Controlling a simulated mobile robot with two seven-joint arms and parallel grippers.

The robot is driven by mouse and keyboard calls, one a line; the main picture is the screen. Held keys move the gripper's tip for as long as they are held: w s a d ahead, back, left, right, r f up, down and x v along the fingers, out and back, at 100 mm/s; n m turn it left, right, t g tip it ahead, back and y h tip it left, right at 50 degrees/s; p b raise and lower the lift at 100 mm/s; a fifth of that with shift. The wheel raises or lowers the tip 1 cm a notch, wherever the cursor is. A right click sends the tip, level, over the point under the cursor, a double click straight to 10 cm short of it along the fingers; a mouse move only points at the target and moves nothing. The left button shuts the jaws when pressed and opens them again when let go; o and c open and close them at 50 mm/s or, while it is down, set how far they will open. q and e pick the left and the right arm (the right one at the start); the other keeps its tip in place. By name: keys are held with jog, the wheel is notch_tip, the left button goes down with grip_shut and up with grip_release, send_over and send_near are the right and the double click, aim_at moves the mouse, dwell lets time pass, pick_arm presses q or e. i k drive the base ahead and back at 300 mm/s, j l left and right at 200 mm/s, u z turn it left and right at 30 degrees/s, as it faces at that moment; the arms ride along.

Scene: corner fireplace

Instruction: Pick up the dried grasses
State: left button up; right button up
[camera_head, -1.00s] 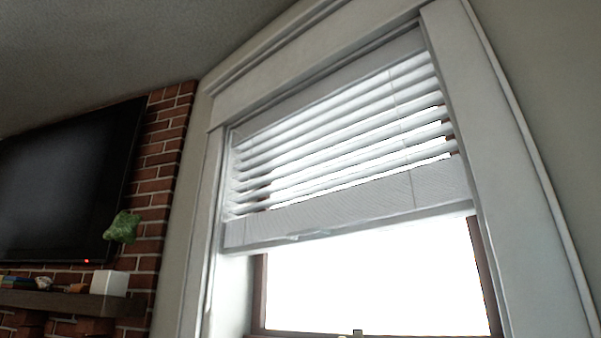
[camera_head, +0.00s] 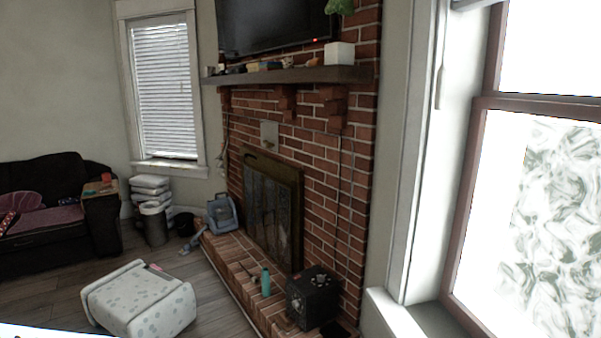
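I cannot make out any dried grasses in this view. A green plant (camera_head: 340,6) in a white square pot (camera_head: 339,53) stands at the right end of the mantel; its top is cut off by the frame. Neither of my grippers is in view.
A brick fireplace (camera_head: 300,138) with a dark mantel (camera_head: 290,75) has a raised brick hearth (camera_head: 232,268) holding a black box (camera_head: 313,297) and a teal bottle (camera_head: 265,282). A spotted ottoman (camera_head: 138,300) stands on the wood floor. A dark sofa (camera_head: 45,222) is left. A window is close at right.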

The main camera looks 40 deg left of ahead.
aim_at(254, 279)
jog(key=u, duration=1.75)
